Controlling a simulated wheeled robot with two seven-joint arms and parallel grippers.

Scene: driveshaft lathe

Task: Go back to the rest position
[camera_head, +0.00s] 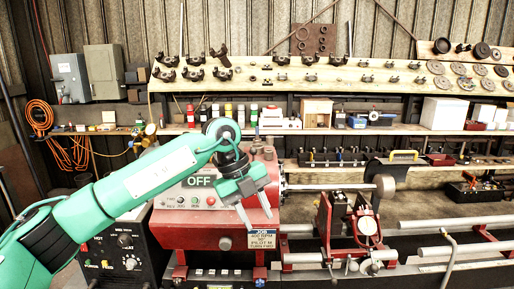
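My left arm comes in from the lower left, and my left gripper (257,214) is in front of the red lathe headstock (186,226). Its two fingers point down and to the right and stand apart, with nothing visible between them. The headstock carries a panel reading OFF, with several buttons below it. A metal shaft (325,186) runs from the headstock to the right. My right gripper is not in view.
A red steady rest (368,226) stands on the lathe bed, right of the gripper. Steel bars (455,222) lie at the right. Behind are shelves (420,128) with bottles, boxes and tools. A black control box (118,252) stands under my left arm.

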